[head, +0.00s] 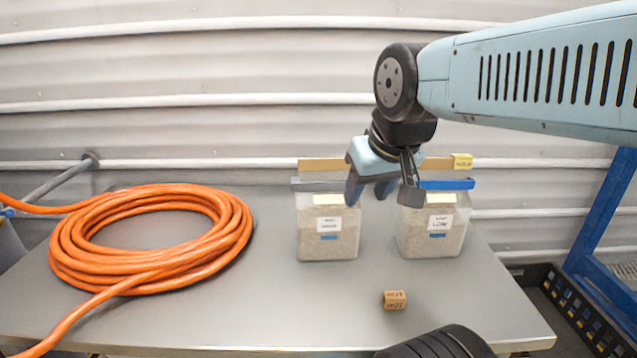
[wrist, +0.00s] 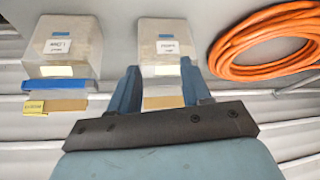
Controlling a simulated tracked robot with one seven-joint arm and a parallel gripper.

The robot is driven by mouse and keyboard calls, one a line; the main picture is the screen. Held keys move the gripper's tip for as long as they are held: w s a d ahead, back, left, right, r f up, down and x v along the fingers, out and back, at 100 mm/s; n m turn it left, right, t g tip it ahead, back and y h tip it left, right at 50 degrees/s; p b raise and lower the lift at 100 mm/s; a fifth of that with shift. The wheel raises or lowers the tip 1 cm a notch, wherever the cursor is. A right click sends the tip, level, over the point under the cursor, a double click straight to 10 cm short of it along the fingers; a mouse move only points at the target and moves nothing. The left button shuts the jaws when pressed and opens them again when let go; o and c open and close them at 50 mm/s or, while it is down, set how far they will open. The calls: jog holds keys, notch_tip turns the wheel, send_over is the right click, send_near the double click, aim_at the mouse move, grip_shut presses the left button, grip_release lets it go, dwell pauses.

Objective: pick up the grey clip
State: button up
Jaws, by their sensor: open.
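The grey clip (head: 318,185) is a flat bar along the top rear edge of the left clear container (head: 328,240). My gripper (head: 372,188) is open, its blue fingers pointing down near the right end of the clip and partly hiding it. In the wrist view the fingers (wrist: 159,68) stand apart, with that container (wrist: 163,40) beyond them.
A second container (head: 432,235) with a blue clip (head: 447,184) stands to the right. Tan strips (head: 320,164) show behind both. A small labelled wooden block (head: 395,299) lies in front. A coiled orange hose (head: 235,238) fills the table's left.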

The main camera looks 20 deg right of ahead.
jog(key=o, duration=0.3)
jog(key=shift+w+a+r+n, duration=0.1)
jog(key=shift+w+r+n, duration=0.2)
jog(key=shift+w, duration=0.1)
notch_tip(320, 180, up, 6)
jog(key=f+n+g+h, duration=0.1)
jog(key=n+g+h, duration=0.45)
jog(key=n, duration=0.85)
send_over(317, 176)
jog(key=w+a, duration=0.2)
jog(key=a, duration=0.3)
jog(key=g+y, duration=0.1)
jog(key=x, duration=0.8)
jog(key=shift+x, duration=2.55)
